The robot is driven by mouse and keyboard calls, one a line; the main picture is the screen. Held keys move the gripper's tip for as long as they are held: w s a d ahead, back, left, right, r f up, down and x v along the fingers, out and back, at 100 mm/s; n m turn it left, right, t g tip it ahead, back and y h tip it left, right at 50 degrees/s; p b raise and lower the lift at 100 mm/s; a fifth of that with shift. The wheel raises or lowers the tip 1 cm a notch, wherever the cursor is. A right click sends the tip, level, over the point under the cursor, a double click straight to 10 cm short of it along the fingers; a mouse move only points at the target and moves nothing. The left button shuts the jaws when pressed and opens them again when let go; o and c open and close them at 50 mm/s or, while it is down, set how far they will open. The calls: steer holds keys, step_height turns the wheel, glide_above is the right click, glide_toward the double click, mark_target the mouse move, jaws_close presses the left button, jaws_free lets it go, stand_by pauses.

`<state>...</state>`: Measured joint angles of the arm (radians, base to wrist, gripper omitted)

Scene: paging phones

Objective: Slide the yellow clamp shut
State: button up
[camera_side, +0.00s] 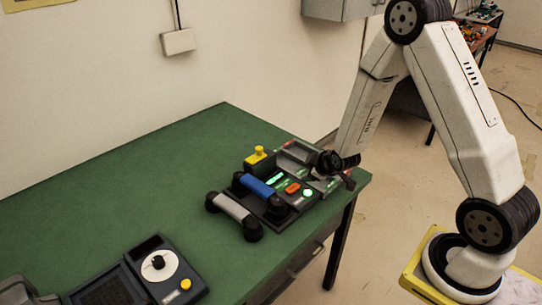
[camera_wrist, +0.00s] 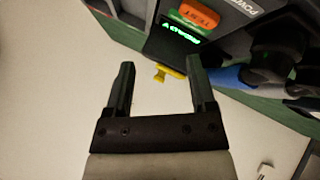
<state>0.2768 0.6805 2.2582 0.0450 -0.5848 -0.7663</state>
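A small yellow T-shaped piece (camera_wrist: 168,74), which looks like the yellow clamp, shows in the wrist view at the edge of a dark block. In the picture it lies between my gripper's two dark fingertips (camera_wrist: 160,65); I see no contact. The fingers are spread wide with nothing held. In the side view my gripper (camera_side: 338,177) is low over the right end of the device group, and its fingers are hard to make out. A yellow knob-like part (camera_side: 258,155) stands at the back left of that group; I cannot tell whether it is the same piece.
A blue handset (camera_side: 257,186) and a grey handset (camera_side: 233,208) lie on the devices on the green table (camera_side: 130,190). An orange button (camera_wrist: 199,14) and green display (camera_wrist: 181,33) are near the clamp. A dial unit (camera_side: 160,265) stands front left; mid-left table is clear.

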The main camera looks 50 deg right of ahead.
steer(key=w+a+r+m+g+y, duration=0.15)
steer(key=w+m, duration=0.25)
steer(key=w, duration=0.5)
steer(key=m+g, duration=0.3)
steer(key=m, duration=0.1)
glide_toward(259, 148)
steer(key=shift+d+f, duration=0.15)
steer(key=shift+f, duration=0.05)
steer(key=shift+f, duration=0.1)
steer(key=shift+x, duration=3.85)
jaws_close()
